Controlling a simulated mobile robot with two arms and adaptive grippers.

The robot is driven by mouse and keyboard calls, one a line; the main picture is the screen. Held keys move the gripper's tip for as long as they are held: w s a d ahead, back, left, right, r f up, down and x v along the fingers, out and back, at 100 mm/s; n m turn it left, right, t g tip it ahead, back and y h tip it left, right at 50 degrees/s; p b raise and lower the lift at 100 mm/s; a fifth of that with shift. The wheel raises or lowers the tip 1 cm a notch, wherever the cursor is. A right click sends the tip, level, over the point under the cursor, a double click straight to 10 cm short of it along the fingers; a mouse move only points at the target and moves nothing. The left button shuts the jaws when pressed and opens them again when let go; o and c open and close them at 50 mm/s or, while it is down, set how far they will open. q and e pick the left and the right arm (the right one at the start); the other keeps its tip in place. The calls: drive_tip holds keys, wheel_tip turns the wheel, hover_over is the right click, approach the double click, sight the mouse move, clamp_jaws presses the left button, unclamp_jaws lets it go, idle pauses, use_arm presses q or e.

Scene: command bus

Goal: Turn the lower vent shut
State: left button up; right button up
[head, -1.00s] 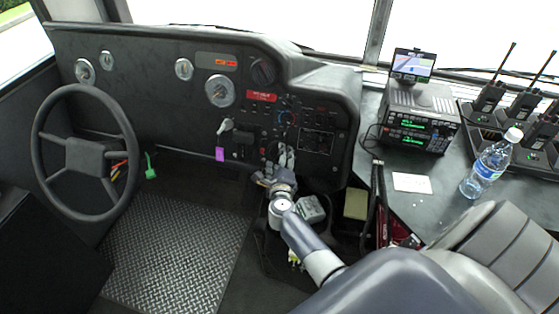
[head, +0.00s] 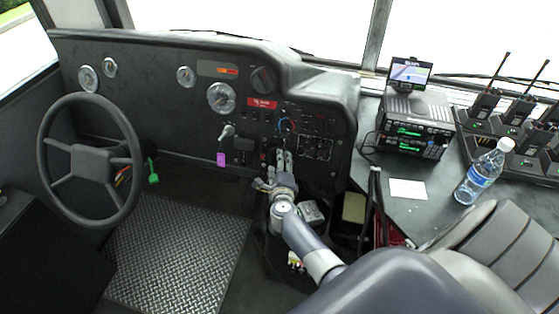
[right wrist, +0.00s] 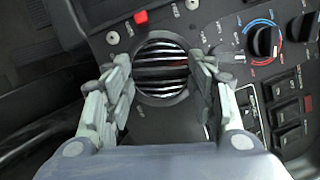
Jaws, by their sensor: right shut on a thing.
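The lower vent (right wrist: 160,72) is a round dark louvre with pale-edged slats on the dash panel, seen between my fingers in the right wrist view. Its slats lie roughly level in that view, with dark gaps between them. My right gripper (right wrist: 159,62) has one finger at each side of the vent's rim and is shut on it. In the head view my right gripper (head: 283,160) reaches up to the lower dash panel and covers the vent. My left gripper is not in view.
An upper round vent (head: 263,79) sits higher on the dash. A red-blue dial (right wrist: 265,40) and rocker switches (right wrist: 288,115) lie right of the vent. The steering wheel (head: 134,160) is at left. A radio (head: 415,120) and a bottle (head: 484,172) stand on the right counter.

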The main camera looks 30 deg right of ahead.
drive_tip(key=shift+w+r+n+g+y+p, duration=0.1)
drive_tip(key=shift+n+g+y+p, duration=0.25)
drive_tip(key=shift+n+p, duration=1.65)
drive_tip(key=shift+s+r+n+g+y+p, duration=0.15)
drive_tip(key=shift+n+g+p, duration=0.35)
drive_tip(key=shift+n+p, duration=1.5)
drive_tip(key=shift+w+r+n+g+y+p, duration=0.15)
drive_tip(key=shift+n+g+y+p, duration=0.5)
drive_tip(key=shift+p, duration=2.45)
drive_tip(key=shift+n+h, duration=0.35)
drive_tip(key=shift+f, duration=0.1)
drive_tip(key=o, duration=0.8)
drive_tip(key=shift+c, duration=0.2)
